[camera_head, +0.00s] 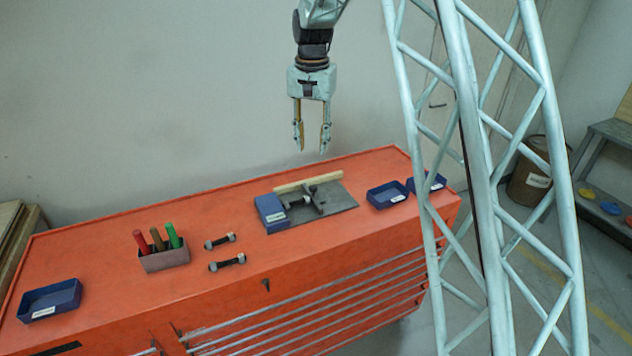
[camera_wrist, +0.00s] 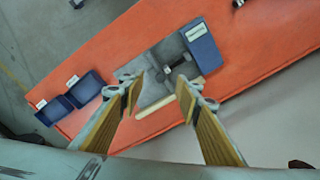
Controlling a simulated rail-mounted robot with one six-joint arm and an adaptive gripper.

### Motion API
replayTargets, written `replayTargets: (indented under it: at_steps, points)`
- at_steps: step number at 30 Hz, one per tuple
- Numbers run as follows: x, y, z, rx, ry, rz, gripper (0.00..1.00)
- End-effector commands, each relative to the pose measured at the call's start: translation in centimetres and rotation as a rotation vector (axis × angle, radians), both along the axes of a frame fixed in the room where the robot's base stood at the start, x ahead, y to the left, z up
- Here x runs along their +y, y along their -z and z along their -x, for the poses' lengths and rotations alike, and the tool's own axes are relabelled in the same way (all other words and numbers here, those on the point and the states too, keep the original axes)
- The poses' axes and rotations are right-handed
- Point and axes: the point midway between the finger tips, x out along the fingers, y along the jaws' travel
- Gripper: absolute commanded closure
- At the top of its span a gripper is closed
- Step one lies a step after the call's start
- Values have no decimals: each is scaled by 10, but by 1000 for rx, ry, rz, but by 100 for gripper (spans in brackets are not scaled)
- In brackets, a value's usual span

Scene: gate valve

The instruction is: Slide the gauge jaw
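The gauge is a grey plate (camera_head: 342,202) on the orange bench, with a blue block (camera_head: 271,212) at its left end and a pale wooden strip (camera_head: 308,181) along its back. A dark upright jaw (camera_head: 316,204) stands on the plate, with a bolt (camera_head: 299,201) lying between it and the block. In the wrist view the jaw (camera_wrist: 155,72) and bolt (camera_wrist: 178,67) show beyond my fingers, and the blue block (camera_wrist: 201,50) is to the right. My gripper (camera_head: 312,150) is open and empty, pointing down above the gauge, apart from everything. It also shows in the wrist view (camera_wrist: 157,90).
Two blue trays (camera_head: 387,195) (camera_head: 426,183) sit right of the gauge. Two loose bolts (camera_head: 220,241) (camera_head: 227,262) and a bin of coloured handles (camera_head: 164,256) lie to the left. Another blue tray (camera_head: 50,300) is at far left. A wall (camera_head: 180,100) stands behind the bench (camera_head: 110,280).

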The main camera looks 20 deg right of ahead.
Motion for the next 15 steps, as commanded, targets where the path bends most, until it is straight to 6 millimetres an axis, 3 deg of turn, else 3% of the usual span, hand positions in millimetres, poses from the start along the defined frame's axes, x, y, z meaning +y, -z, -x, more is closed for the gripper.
replayTargets:
  at_steps: [6,15]
  points:
    - [0,28,-27,21,32,-1,69]
    - [0,56,-50,38,64,-1,69]
